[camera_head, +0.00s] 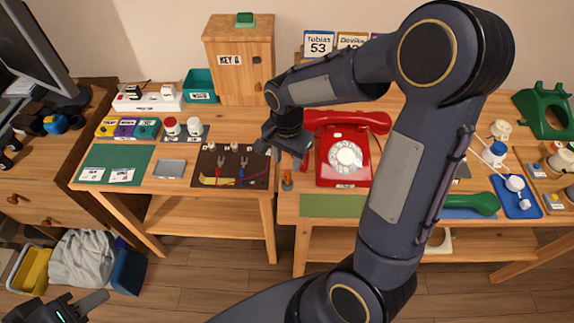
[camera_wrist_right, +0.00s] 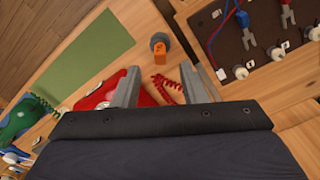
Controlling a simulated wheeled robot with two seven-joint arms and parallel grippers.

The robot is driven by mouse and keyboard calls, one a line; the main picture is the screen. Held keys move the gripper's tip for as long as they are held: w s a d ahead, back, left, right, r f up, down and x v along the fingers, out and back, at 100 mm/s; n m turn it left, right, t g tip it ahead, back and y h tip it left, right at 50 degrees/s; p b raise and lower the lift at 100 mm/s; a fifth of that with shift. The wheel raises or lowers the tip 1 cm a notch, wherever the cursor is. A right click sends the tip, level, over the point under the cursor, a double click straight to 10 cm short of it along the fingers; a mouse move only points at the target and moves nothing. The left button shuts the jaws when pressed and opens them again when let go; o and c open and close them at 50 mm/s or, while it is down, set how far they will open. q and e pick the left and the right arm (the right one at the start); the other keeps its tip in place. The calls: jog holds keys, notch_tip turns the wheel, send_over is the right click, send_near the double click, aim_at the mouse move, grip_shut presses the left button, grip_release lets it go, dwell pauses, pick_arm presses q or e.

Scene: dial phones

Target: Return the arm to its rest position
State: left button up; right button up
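My right arm arches across the middle of the head view. My right gripper (camera_head: 287,150) hangs over the gap between the two tables, left of the red dial phone (camera_head: 343,157). In the right wrist view its two fingers (camera_wrist_right: 160,86) stand apart with nothing gripped between them. Behind them show part of the red phone (camera_wrist_right: 103,95), its coiled red cord (camera_wrist_right: 165,88) and an orange-topped peg (camera_wrist_right: 159,48). My left gripper (camera_head: 78,306) is low in the bottom left corner, away from the tables. Its frame is cut off, and its opening is unclear.
A wooden cabinet (camera_head: 238,60) stands behind. A green handset (camera_head: 481,203) lies at the right, near a blue tray (camera_head: 519,205). A green mat (camera_head: 333,205) is bare. Open floor (camera_head: 215,258) lies in front.

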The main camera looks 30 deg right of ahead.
jog(key=shift+r, duration=0.2)
dwell(0.4)
jog(key=s+a+r+n+t+y, duration=0.2)
jog(key=s+r+n, duration=0.3)
jog(key=s, duration=0.3)
jog(key=s+a+r+n+t+y, duration=0.1)
jog(key=s+a+r+n+t, duration=0.1)
jog(key=s+r+n, duration=0.3)
jog(key=s+t, duration=0.1)
jog(key=s, duration=0.2)
jog(key=shift+s+t+y, duration=0.3)
jog(key=shift+s+y, duration=0.1)
